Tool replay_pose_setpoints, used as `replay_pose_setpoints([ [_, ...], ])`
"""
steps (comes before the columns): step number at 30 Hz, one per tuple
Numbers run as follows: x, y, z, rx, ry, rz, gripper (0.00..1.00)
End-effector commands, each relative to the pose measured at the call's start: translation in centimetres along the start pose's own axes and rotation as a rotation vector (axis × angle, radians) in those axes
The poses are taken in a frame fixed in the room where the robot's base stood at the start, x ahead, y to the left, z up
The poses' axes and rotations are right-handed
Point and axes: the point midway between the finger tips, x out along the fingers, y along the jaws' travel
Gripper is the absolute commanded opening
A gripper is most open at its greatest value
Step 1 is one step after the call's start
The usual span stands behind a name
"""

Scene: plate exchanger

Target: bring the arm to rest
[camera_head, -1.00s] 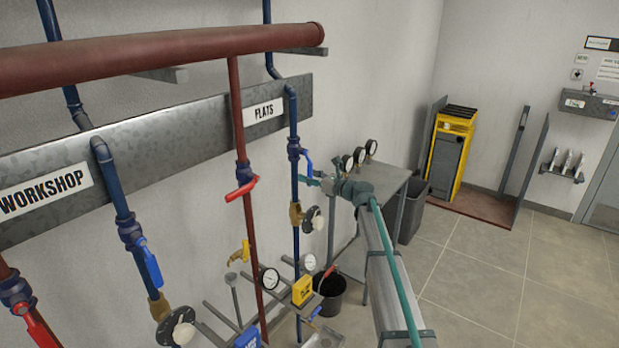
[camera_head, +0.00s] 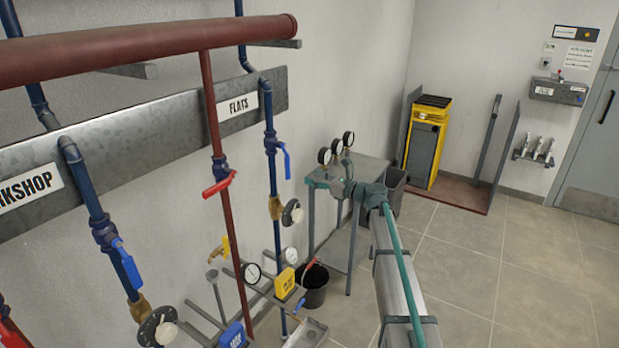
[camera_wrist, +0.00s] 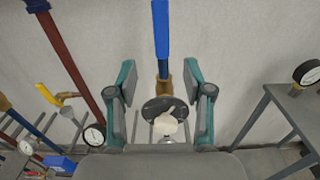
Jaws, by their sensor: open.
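My gripper (camera_head: 345,184) is at the end of my teal and grey arm, to the right of the FLATS pipe in the head view. In the wrist view my gripper (camera_wrist: 160,78) has its two teal and grey fingers wide apart, with nothing held between them. Between the fingers, further off, show a blue lever (camera_wrist: 161,30), a brass fitting and a dark round disc with a pale knob (camera_wrist: 166,124). In the head view the blue lever (camera_head: 286,160) hangs down beside the FLATS pipe, apart from my gripper.
A grey table (camera_head: 352,170) with three gauges stands behind my gripper. A dark bucket (camera_head: 315,290) is on the floor below. A red pipe (camera_head: 228,240) and the WORKSHOP pipe (camera_head: 97,215) are to the left. Tiled floor (camera_head: 480,270) is clear at right.

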Motion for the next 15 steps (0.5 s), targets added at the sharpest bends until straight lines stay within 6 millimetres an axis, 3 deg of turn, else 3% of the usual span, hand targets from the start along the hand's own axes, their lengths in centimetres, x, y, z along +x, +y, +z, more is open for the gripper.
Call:
replay_pose_setpoints([
  [11,-0.05,-0.02,0.0,-0.013,0.0,0.0,0.51],
  [15,-0.05,0.14,-0.29,-0.137,0.013,0.008,0.51],
])
